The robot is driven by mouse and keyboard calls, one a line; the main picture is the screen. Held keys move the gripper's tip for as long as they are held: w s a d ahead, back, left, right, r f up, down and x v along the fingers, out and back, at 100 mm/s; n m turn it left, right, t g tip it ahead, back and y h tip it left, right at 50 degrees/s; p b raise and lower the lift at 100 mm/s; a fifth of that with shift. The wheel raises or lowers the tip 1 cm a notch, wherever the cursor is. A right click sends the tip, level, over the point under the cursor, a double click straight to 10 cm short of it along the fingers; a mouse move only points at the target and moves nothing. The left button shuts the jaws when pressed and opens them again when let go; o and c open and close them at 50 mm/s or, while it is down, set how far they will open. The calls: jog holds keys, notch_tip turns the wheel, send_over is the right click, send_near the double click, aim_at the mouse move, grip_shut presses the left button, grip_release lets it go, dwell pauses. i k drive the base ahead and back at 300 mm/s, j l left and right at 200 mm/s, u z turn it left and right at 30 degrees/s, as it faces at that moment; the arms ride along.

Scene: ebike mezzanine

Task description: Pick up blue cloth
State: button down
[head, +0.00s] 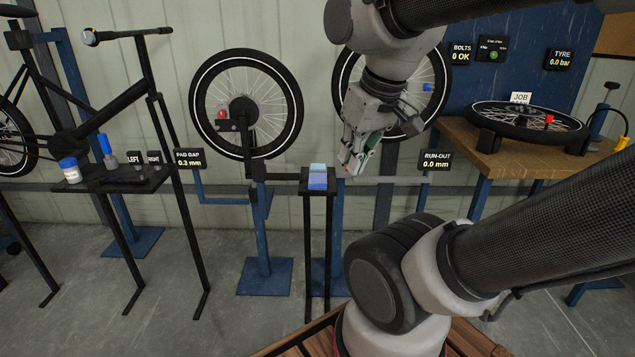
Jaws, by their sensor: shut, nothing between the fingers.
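A blue cloth (318,183) lies on a small black stand (318,205) in the middle of the head view. Its back part looks lighter, teal, and its front part a deeper blue. My gripper (347,170) hangs to the right of the cloth and a little above it, pointing down. Its fingers are shut and empty, apart from the cloth in the picture. The exact depth gap between them cannot be told. Nothing covers the cloth.
A wheel (246,103) on a blue truing stand is behind and left. A second wheel (434,80) is partly behind my arm. A black shelf (112,181) at left holds a white jar (70,170) and other items. A wooden bench (500,160) with a tyre is right.

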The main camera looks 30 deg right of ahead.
aim_at(316, 181)
jog(key=i+j+z, duration=0.15)
jog(key=i+z, duration=0.15)
jog(key=i, duration=0.25)
jog(key=i+j+z, duration=0.3)
jog(key=i, duration=0.2)
